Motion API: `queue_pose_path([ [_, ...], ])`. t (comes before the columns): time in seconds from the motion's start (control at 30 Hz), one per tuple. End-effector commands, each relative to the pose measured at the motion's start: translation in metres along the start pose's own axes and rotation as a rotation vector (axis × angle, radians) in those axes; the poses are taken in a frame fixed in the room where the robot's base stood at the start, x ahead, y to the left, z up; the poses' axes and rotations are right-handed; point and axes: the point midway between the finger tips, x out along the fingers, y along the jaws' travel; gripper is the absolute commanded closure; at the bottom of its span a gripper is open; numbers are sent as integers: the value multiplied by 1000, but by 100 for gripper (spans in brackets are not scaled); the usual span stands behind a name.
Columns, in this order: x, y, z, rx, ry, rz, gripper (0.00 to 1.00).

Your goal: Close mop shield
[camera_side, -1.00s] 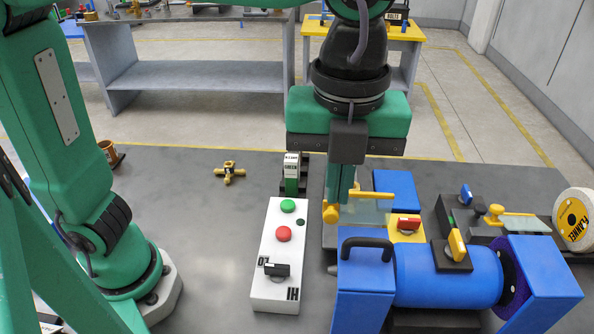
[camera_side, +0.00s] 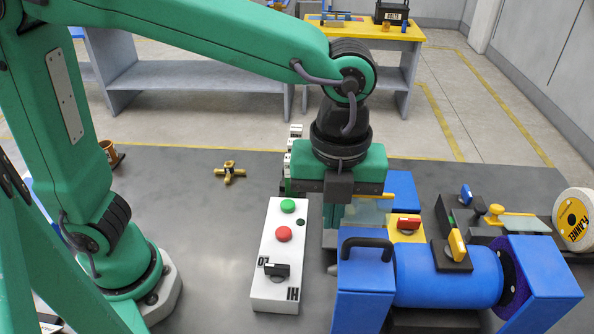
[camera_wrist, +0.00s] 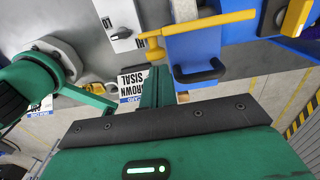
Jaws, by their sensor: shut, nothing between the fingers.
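The mop shield appears to be the pale clear pane (camera_side: 370,211) with a yellow edge bar (camera_side: 400,193), beside the left end of the blue polishing machine (camera_side: 450,275). In the wrist view a yellow bar with a round end (camera_wrist: 200,30) lies just past my fingers, over a blue box-shaped part (camera_wrist: 197,50) with a black handle. My gripper (camera_wrist: 153,72) is shut and empty, pointing down at the left of the shield. In the side view its fingertips are hard to make out against the pane. I cannot tell whether they touch the bar.
A white control box (camera_side: 281,255) with green and red buttons stands close left of my gripper. Labelled bars (camera_side: 294,145) stand behind it, partly hidden by my wrist. A brass cross-shaped fitting (camera_side: 229,171) lies on the bench. The bench (camera_side: 200,230) left of the control box is mostly clear.

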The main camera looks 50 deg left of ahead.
Motion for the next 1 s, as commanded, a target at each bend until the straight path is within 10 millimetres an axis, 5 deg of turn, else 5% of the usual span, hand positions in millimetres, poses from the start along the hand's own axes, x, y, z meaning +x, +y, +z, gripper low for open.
queue_pose_path([
  [1.0, -2, 0, 6, 1, 0, 1, 100],
])
